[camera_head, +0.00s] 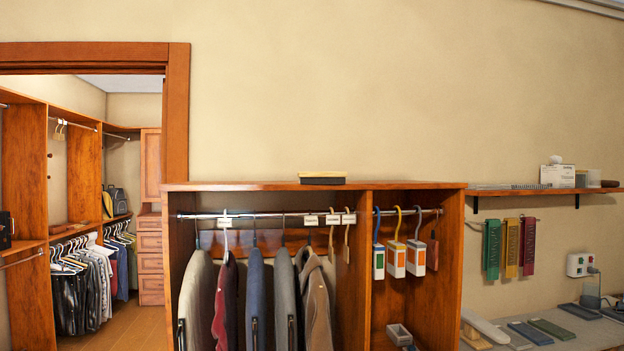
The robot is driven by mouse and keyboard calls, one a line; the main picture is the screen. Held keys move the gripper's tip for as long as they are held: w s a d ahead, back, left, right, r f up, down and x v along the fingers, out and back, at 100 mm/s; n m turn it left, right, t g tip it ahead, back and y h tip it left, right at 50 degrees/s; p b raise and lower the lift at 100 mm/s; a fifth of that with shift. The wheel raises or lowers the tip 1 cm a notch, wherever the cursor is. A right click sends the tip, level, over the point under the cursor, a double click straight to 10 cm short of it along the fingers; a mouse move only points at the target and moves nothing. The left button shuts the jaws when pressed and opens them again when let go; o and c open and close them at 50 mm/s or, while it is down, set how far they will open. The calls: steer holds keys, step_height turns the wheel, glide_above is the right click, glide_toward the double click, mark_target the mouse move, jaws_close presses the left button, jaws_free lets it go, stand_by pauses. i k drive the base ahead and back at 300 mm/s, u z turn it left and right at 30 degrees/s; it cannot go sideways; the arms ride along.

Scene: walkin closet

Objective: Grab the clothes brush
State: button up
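In the head view, a brush-like block (322,178) with a light wooden top and a dark lower part lies on top of the wooden wardrobe unit, near the middle. It looks like the clothes brush, bristles down. Nothing touches it from above. My gripper does not show in this view, so I cannot see its position or whether it is open.
The wardrobe's top (400,184) is otherwise bare. Below hang several jackets (255,300) and tagged hangers (396,260). To the right are a wall shelf (530,191) with boxes and a counter (550,338) with small items. A doorway (178,115) stands at left.

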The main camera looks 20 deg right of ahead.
mark_target(306, 177)
steer(key=i, duration=0.9)
steer(key=z, duration=0.05)
